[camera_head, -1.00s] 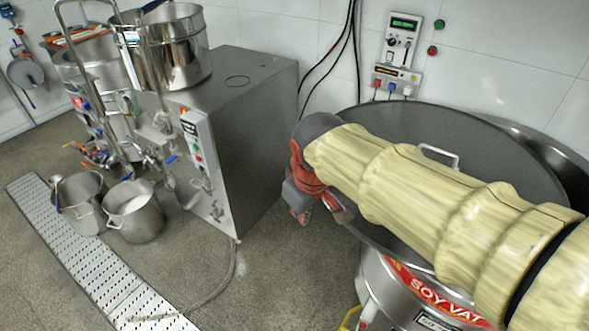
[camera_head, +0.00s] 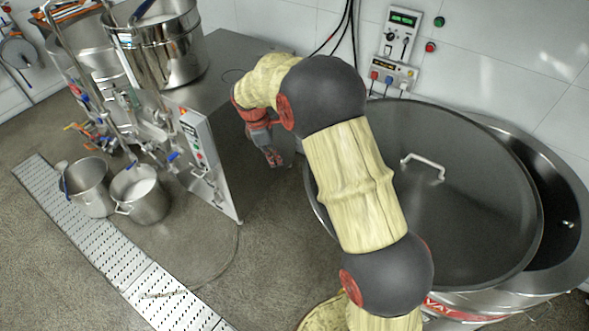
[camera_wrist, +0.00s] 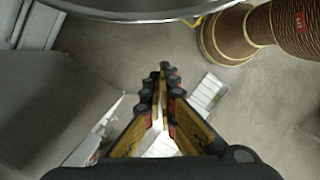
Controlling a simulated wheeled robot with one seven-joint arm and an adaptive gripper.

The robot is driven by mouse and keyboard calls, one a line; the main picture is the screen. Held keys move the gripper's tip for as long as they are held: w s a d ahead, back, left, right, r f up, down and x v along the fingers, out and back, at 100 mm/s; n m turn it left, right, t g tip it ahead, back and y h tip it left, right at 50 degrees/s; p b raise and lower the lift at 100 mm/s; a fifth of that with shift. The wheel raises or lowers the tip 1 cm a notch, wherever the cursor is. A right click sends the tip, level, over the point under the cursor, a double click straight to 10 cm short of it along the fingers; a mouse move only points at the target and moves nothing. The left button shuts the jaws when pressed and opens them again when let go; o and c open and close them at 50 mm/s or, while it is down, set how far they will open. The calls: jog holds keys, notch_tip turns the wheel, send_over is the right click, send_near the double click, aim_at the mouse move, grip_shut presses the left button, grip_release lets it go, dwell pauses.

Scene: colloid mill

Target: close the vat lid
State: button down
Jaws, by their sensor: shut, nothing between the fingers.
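The vat lid (camera_head: 470,195) is a large grey disc with a pale bar handle (camera_head: 422,165). It lies over the steel vat (camera_head: 573,265), set off to the left, so a dark crescent of the vat's inside shows on the right. I cannot tell how far it is tilted. My gripper (camera_head: 275,160) is left of the lid, apart from it, pointing down beside the grey machine. In the wrist view my gripper (camera_wrist: 165,78) is shut and empty, with floor beyond it. A curved metal rim (camera_wrist: 150,14) crosses the top there. My arm hides the lid's lower left.
The grey machine (camera_head: 225,60) with pipes and valves stands to the left. Two steel pots (camera_head: 140,195) stand by the floor grating (camera_head: 100,245). A control box (camera_head: 401,32) and cables are on the back wall. Bare floor lies between machine and vat.

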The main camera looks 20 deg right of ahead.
jog(key=s+d+f, duration=0.2)
jog(key=d+f, duration=0.4)
jog(key=f, duration=0.4)
jog(key=shift+d, duration=0.15)
dwell(0.4)
jog(key=s+d+p, duration=0.1)
jog(key=s+d, duration=0.2)
jog(key=d, duration=0.5)
jog(key=s+d+p, duration=0.1)
jog(key=s+d, duration=0.2)
jog(key=d, duration=0.6)
jog(key=s+d+p, duration=0.1)
jog(key=s+d, duration=0.2)
jog(key=d, duration=0.6)
jog(key=shift+s+p, duration=0.2)
jog(key=shift+p, duration=0.2)
